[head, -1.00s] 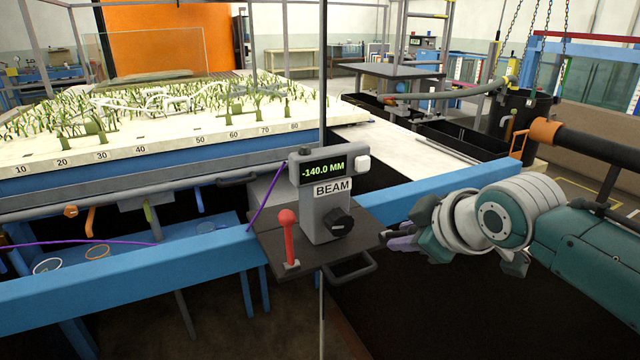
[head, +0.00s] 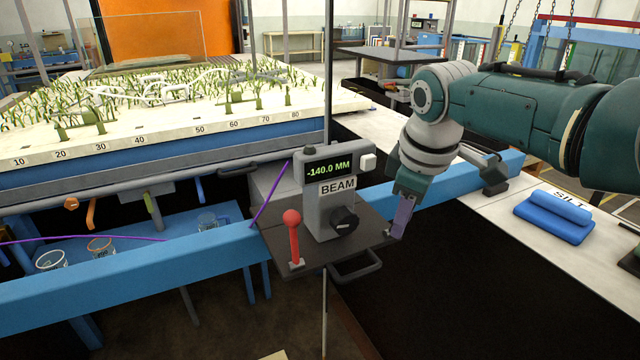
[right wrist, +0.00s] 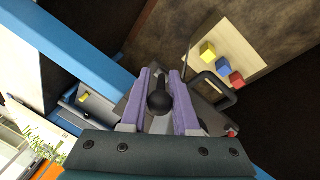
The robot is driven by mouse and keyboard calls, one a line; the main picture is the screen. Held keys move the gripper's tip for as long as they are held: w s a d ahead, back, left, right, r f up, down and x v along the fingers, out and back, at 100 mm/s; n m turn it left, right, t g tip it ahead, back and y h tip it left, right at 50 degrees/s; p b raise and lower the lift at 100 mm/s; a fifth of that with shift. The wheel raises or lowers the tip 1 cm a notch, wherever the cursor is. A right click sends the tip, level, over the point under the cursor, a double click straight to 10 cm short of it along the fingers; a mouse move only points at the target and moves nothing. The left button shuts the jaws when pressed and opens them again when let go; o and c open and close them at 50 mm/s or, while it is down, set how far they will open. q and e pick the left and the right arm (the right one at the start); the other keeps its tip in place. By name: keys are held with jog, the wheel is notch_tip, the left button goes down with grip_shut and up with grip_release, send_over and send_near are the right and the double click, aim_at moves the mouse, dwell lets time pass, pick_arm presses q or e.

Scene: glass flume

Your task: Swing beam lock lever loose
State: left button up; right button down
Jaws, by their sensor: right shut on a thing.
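The beam carriage (head: 290,240) is a dark plate on the blue beam (head: 190,270). It carries a grey BEAM box (head: 325,205) with a display reading -140.0 MM and a black dial. A red-handled lever (head: 293,238) stands upright at the plate's front left. My right gripper (head: 403,216) points down at the plate's right edge. In the right wrist view its purple-padded fingers (right wrist: 160,92) are shut on a black ball-ended lever (right wrist: 160,98), apparently the beam lock lever. That lever is hidden behind the fingers in the head view. My left gripper is out of view.
A black loop handle (head: 356,268) juts from the plate's front. Blue SILT bags (head: 553,216) lie on a pale ledge at right. The planted flume bed (head: 150,125) is at left, with jars (head: 100,248) below. Yellow, blue and red blocks (right wrist: 222,66) show in the right wrist view.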

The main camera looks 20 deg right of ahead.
jog(key=shift+f, duration=0.1)
jog(key=c, duration=0.7)
grip_release()
jog(key=shift+o, duration=0.2)
jog(key=shift+a+r, duration=0.1)
jog(key=shift+r, duration=0.25)
jog(key=d+p+v, duration=0.1)
jog(key=p+v, duration=0.2)
jog(key=v, duration=0.6)
jog(key=shift+a, duration=0.5)
jog(key=shift+r, duration=0.15)
